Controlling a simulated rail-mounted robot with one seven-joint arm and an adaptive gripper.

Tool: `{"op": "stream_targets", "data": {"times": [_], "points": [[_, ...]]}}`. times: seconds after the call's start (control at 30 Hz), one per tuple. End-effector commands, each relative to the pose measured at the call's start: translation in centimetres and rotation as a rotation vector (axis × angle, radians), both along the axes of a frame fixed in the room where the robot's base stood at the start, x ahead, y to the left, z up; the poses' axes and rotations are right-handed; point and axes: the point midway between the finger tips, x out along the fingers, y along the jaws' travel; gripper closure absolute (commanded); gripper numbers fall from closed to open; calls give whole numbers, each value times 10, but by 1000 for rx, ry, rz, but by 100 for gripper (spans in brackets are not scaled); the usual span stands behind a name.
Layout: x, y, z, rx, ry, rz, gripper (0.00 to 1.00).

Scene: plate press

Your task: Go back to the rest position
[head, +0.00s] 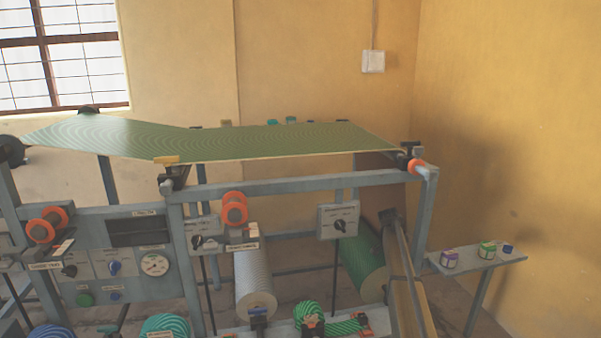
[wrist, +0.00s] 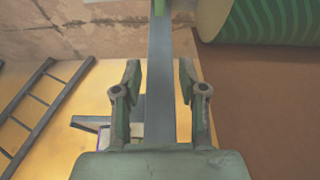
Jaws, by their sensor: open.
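My gripper (wrist: 160,88) shows in the wrist view with its two fingers spread apart and nothing held between them. A long grey bar (wrist: 160,60) of the machine runs behind the gap between the fingers; I cannot tell how far behind. A green striped roll (wrist: 262,18) is at the upper right of the wrist view, apart from the fingers. In the head view the plate press frame (head: 300,184) fills the middle, with a green sheet (head: 270,142) on top. My gripper does not clearly show in the head view.
A grey side shelf (head: 462,258) at the right holds a few small jars (head: 487,250). A pale roll (head: 254,280) and a dark green roll (head: 363,262) sit inside the frame. A control panel (head: 110,262) is at the left. A ladder-like frame (wrist: 38,108) shows at the wrist view's left.

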Motion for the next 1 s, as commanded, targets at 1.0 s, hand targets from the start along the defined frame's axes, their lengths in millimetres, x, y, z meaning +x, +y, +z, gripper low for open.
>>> {"op": "stream_targets", "data": {"times": [1.0], "points": [[-362, 143, -245, 378, 576, 916, 58]]}}
